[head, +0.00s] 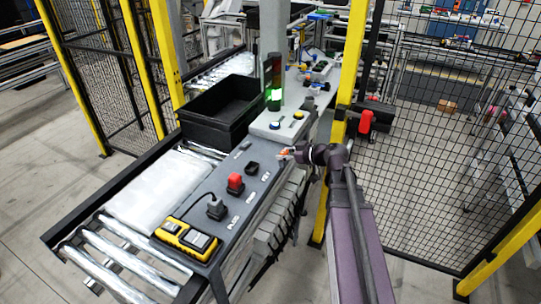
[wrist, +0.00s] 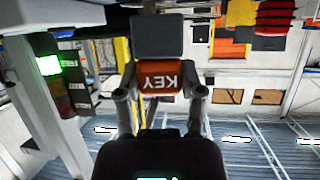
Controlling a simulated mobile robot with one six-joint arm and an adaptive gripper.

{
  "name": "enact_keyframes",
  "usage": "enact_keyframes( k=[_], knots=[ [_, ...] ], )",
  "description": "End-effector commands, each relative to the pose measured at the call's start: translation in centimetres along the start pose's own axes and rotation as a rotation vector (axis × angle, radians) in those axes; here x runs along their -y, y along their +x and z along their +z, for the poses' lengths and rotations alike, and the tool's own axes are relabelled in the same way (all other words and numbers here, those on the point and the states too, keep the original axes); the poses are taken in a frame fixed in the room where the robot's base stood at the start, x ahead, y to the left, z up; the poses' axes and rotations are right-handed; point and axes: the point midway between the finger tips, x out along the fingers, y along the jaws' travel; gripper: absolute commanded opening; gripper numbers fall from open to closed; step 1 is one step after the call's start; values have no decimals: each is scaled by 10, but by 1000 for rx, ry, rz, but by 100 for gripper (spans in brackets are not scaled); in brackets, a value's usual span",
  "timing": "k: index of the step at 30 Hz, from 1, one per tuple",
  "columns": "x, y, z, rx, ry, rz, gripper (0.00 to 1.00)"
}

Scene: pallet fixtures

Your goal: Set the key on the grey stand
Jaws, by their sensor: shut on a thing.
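My gripper (head: 291,153) is at the right of the dark grey panel (head: 207,190), above its right edge. It is shut on the orange key (head: 284,154). In the wrist view the key (wrist: 160,78) sits between the two fingers (wrist: 160,95), its KEY lettering upside down, with a dark grey block part beyond it. The panel bears printed labels, one reading KEY, and a small black socket (head: 252,168). I cannot tell for sure which part is the grey stand. The key is apart from the panel.
A black bin (head: 222,110) and a light grey box with buttons (head: 282,124) stand behind. A yellow post (head: 340,130) is close to my arm.

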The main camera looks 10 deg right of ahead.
Motion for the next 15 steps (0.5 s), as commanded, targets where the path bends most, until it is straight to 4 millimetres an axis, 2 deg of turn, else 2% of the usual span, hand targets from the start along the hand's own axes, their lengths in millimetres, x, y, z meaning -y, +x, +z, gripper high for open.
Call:
enact_keyframes(
  k=[7,15],
  knots=[
    [18,-17,6,-8,-48,-110,6],
    [22,-21,8,-11,-60,-135,6]
  ],
)
